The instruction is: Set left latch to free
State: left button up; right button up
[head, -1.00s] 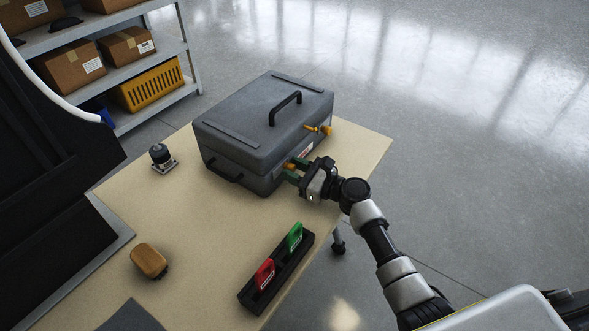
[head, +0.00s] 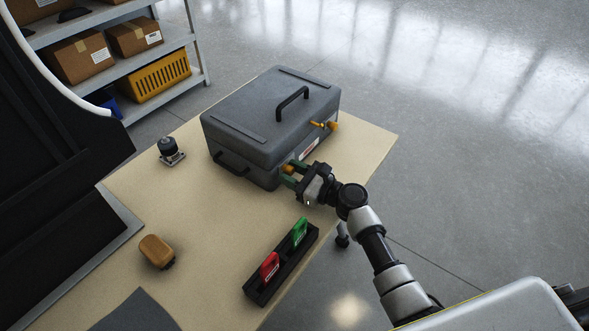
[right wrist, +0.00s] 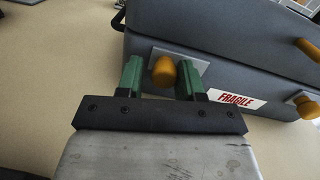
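A grey case (head: 262,115) with a black top handle lies closed on the table. Its left latch (head: 289,169) has an orange knob and is partly hidden by my right gripper in the head view. In the right wrist view the left latch (right wrist: 163,70) sits on a light plate at the lid seam. My right gripper (right wrist: 160,78) has its green fingers on either side of the knob, with a visible gap on the left; it also shows in the head view (head: 290,176). The right latch (head: 325,125) is orange, farther along the same face. My left gripper is out of view.
A black rack (head: 279,276) with a red and a green piece stands near the table's front edge. An orange-brown block (head: 156,251) and a small dark-topped device (head: 170,150) are on the table (head: 205,215). A shelf with boxes stands behind.

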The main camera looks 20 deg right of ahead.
jog(key=shift+o, duration=1.2)
jog(key=shift+a, duration=0.1)
jog(key=shift+s, duration=0.1)
jog(key=v, duration=1)
jog(key=shift+s+d, duration=0.2)
jog(key=shift+d, duration=0.1)
